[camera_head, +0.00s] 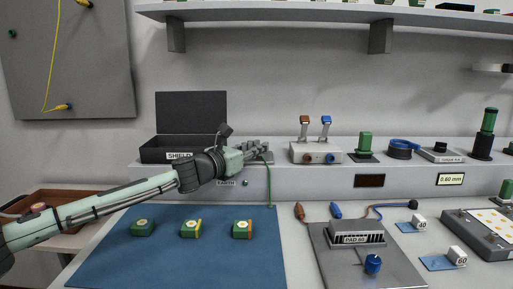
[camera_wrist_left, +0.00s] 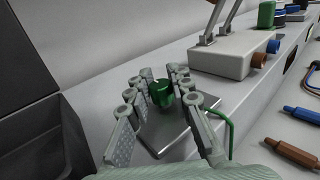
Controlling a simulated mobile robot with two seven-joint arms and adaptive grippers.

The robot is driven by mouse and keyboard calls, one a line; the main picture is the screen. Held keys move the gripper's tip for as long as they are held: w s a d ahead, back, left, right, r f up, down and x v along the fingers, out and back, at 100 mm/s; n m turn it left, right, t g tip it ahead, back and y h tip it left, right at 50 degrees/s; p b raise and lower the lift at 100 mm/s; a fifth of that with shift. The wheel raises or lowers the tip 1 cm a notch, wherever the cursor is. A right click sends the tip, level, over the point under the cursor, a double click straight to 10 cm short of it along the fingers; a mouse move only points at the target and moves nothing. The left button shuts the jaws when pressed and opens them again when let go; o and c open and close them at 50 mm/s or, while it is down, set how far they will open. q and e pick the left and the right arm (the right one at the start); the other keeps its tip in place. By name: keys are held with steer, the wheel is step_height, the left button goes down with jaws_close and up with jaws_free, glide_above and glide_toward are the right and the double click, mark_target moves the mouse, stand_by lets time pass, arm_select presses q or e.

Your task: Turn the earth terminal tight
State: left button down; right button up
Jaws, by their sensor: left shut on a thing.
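The earth terminal is a green knob (camera_wrist_left: 162,93) on a grey metal plate (camera_wrist_left: 165,135), seen in the left wrist view. A green lead (camera_wrist_left: 230,135) runs from the plate's right side and hangs down the front of the raised shelf in the head view (camera_head: 268,178). My left gripper (camera_wrist_left: 165,88) has its fingers on both sides of the green knob and is shut on it. In the head view my left gripper (camera_head: 258,150) reaches over the shelf and hides the knob. My right gripper is in neither view.
A dark open box (camera_head: 190,148) labelled SHIELD stands left of the gripper. A pale box with two levers (camera_head: 315,153) stands close on the right. Several green blocks (camera_head: 191,229) sit on the blue mat (camera_head: 150,265). A grey plate (camera_head: 360,265) with a PAD 60 block lies at right.

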arm_select(q)
steer(key=shift+r, duration=0.1)
steer(key=c, duration=1.3)
jaws_free()
step_height(320, 180, up, 10)
steer(key=shift+f, duration=0.1)
steer(key=shift+c, duration=0.2)
